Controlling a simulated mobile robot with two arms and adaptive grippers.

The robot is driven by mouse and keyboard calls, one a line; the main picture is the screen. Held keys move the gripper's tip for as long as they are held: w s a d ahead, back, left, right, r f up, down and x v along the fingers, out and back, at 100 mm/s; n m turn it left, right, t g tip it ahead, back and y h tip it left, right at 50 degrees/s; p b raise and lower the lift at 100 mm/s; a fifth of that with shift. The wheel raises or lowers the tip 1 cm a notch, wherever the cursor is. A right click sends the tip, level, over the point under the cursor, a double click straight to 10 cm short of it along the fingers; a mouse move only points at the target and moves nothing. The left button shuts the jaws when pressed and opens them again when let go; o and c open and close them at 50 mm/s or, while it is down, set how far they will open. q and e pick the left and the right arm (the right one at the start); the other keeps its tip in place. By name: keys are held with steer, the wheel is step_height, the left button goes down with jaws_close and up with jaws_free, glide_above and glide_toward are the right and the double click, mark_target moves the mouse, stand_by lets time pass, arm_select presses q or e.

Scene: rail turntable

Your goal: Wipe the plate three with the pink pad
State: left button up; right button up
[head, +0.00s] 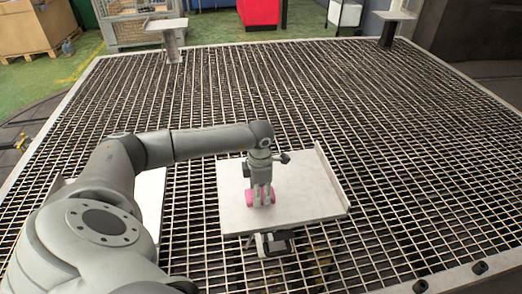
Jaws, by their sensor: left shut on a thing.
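Another pale plate (152,196) stands to the left, mostly hidden by my left arm. No number shows on any plate. My right gripper is not in view.
A metal grating (400,150) spans the floor area. Two small plates on posts stand at the far left (166,24) and far right (394,15). A cardboard box (30,27), a wire cage (135,20) and a red box (258,13) are behind the grating.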

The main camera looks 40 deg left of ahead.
arm_select(q)
steer(key=shift+w+a+f+b, duration=0.1)
steer(key=shift+w+a+b, duration=0.5)
steer(key=shift+a, duration=0.2)
steer(key=shift+w+a, duration=0.5)
steer(key=shift+a, duration=0.05)
steer(key=shift+w+a+b, duration=0.75)
steer(key=shift+a+b, duration=0.1)
steer(key=shift+a, duration=0.1)
steer(key=shift+w+a+b, duration=0.7)
steer(key=shift+a+b, duration=0.15)
steer(key=shift+a, duration=0.05)
steer(key=shift+w+a+b, duration=0.4)
steer(key=shift+w+a, duration=0.15)
steer(key=shift+a, duration=0.15)
steer(key=shift+r+p, duration=2.3)
steer(key=shift+r, duration=0.85)
